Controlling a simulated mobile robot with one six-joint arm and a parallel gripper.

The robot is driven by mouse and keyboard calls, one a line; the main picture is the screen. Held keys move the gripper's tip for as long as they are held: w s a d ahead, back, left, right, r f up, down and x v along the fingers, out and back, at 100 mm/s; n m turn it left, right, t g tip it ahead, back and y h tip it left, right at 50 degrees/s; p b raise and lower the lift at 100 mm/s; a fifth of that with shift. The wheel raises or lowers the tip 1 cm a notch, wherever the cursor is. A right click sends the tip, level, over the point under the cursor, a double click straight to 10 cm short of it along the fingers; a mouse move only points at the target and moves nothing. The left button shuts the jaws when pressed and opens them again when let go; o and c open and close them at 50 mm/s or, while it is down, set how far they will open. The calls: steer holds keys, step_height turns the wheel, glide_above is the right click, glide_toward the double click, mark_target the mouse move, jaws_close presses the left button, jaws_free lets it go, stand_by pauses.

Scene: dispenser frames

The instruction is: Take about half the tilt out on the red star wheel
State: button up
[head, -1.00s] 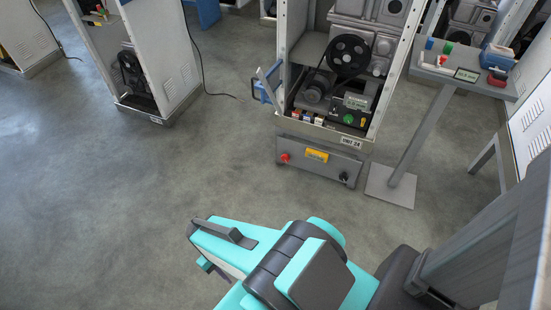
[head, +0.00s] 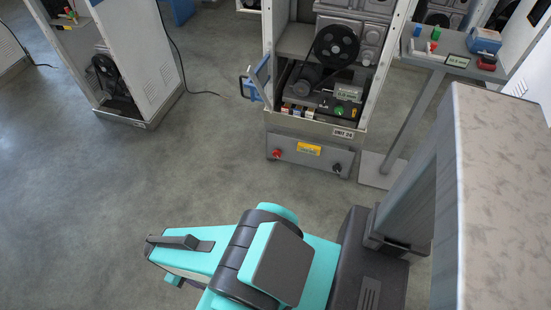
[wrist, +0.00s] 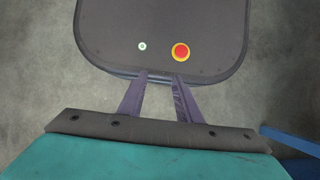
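The red star wheel (head: 277,154) is a small red knob low on the left of the grey front base of the open dispenser frame (head: 316,131). A black knob (head: 337,168) sits at the right end of that base. A yellow plate (head: 308,149) lies between them, its markings too small to read. How far the frame tilts cannot be told. In the wrist view my gripper (wrist: 158,82) has its two fingers apart with nothing between them. It points down over a dark rounded panel with a red-and-yellow button, far from the wheel. The head view does not clearly show the fingers.
A blue-handled part (head: 252,85) sticks out from the frame's left side. A grey stand (head: 430,58) with small coloured items is at its right. Another open cabinet (head: 140,75) stands at the left, its cable on the floor. The floor (head: 200,150) between is clear.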

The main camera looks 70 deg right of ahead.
steer(key=o, duration=0.5)
steer(key=shift+f, duration=0.1)
steer(key=shift+o, duration=1.4)
steer(key=w+d+f+m+t+y+b, duration=0.1)
steer(key=w+d+f+t+b, duration=0.1)
steer(key=w+f, duration=0.5)
steer(key=f+t+b, duration=0.1)
steer(key=b, duration=0.1)
steer(key=shift+w+d+f+b, duration=0.15)
steer(key=shift+d+f+b, duration=0.15)
steer(key=shift+b, duration=0.05)
steer(key=w+d+f+m+t+h+b, duration=0.1)
steer(key=w+d+f+m+t+b, duration=0.45)
steer(key=w+d+f, duration=0.75)
steer(key=w+d+f+m+t+h+b, duration=0.25)
steer(key=d+b, duration=0.35)
steer(key=d, duration=0.6)
steer(key=w+d+f+m+t+h+b, duration=0.15)
steer(key=d+h+b, duration=0.3)
steer(key=d, duration=0.75)
steer(key=s+d+m+g+h+b, duration=0.6)
steer(key=s+d+h+b, duration=0.5)
steer(key=s+d, duration=1.2)
steer(key=d+m, duration=0.1)
steer(key=d, duration=0.1)
steer(key=shift+s+d, duration=0.3)
steer(key=shift+s, duration=0.1)
steer(key=shift+d+r+m, duration=0.1)
steer(key=shift+m, duration=0.15)
